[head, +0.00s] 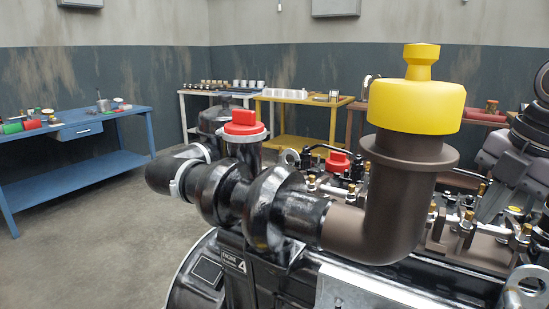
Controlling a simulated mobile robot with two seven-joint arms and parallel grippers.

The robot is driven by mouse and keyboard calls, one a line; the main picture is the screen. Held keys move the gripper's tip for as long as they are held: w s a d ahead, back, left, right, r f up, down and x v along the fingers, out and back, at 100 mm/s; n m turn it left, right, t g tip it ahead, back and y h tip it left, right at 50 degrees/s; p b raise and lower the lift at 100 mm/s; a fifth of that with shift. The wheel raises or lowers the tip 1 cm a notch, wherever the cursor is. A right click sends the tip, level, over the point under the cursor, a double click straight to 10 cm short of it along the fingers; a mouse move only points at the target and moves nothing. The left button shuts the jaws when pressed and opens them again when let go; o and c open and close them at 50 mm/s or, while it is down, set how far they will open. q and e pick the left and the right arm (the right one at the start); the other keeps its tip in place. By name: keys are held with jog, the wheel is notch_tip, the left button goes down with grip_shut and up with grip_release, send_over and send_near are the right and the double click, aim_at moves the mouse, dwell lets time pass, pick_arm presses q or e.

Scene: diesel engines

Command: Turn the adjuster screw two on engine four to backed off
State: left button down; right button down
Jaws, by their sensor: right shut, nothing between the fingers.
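Engine four (233,262), a black diesel engine with a "4" plate, fills the lower middle and right of the head view. Several brass-topped adjuster screws stand in its rocker row, some left of the brown elbow pipe and some right of it, such as one brass screw (468,215). I cannot tell which is screw two or how far it is turned; the pipe hides part of the row. My right gripper (483,212) is at the right, pointing down over the rocker row close to the brass screws. Its fingers are shut and hold nothing. My left gripper is out of view.
The brown elbow pipe (397,205) with a yellow cap (417,100) stands high in front of the rocker row. A red cap (243,122) tops the turbocharger at left. A lifting eye (524,292) is at the lower right. A blue bench (85,126) stands at the far left.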

jog(key=shift+d, duration=0.1)
jog(key=shift+s+d, duration=0.15)
jog(key=w+p+v, duration=0.1)
jog(key=p+v, duration=0.3)
jog(key=v, duration=0.1)
jog(key=shift+a+r, duration=0.3)
jog(key=shift+r, duration=0.25)
